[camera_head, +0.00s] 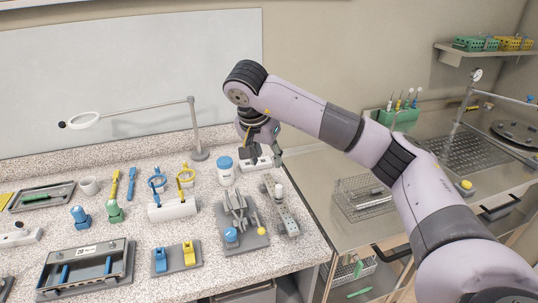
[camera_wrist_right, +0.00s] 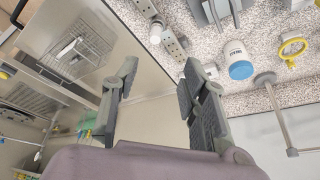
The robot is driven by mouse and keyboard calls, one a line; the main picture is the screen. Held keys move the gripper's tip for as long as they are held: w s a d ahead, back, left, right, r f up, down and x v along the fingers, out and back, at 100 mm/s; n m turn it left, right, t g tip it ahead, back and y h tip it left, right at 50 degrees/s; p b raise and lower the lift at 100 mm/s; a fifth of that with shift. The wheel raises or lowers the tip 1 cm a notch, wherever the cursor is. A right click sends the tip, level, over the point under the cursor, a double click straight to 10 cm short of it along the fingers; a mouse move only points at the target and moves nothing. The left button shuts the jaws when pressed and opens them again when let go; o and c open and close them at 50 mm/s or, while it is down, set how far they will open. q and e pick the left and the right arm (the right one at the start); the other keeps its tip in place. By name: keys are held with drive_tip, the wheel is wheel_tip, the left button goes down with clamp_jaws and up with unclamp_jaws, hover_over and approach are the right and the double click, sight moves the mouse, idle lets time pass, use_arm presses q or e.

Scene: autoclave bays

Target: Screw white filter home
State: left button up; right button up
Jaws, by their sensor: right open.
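A small white cylindrical piece (camera_head: 279,191), which looks like the white filter, stands at the far end of a narrow grey block (camera_head: 288,218) near the counter's right edge. It also shows in the right wrist view (camera_wrist_right: 156,33), beside the holed block (camera_wrist_right: 176,45). I cannot tell how far it is screwed in. My right gripper (camera_head: 262,156) is open and empty, above and behind the white piece; its two fingers (camera_wrist_right: 158,75) are spread in the wrist view. My left gripper is not in view.
A blue-lidded white jar (camera_head: 225,174) stands left of my right gripper, near a white socket strip (camera_head: 252,165). A grey fixture plate (camera_head: 250,242) with a clamp lies left of the block. A steel bench (camera_head: 330,215) adjoins at right.

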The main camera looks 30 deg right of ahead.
sight(278, 186)
drive_tip(key=p+x, duration=0.1)
drive_tip(key=x, duration=0.4)
drive_tip(key=p+x, duration=0.1)
drive_tip(key=x, duration=0.5)
drive_tip(key=d+p+x, duration=0.1)
drive_tip(key=x, duration=0.5)
clamp_jaws()
idle(0.3)
drive_tip(key=m+g, duration=0.1)
drive_tip(key=m, duration=0.2)
drive_tip(key=shift+h, duration=0.3)
drive_tip(key=shift+m, duration=0.3)
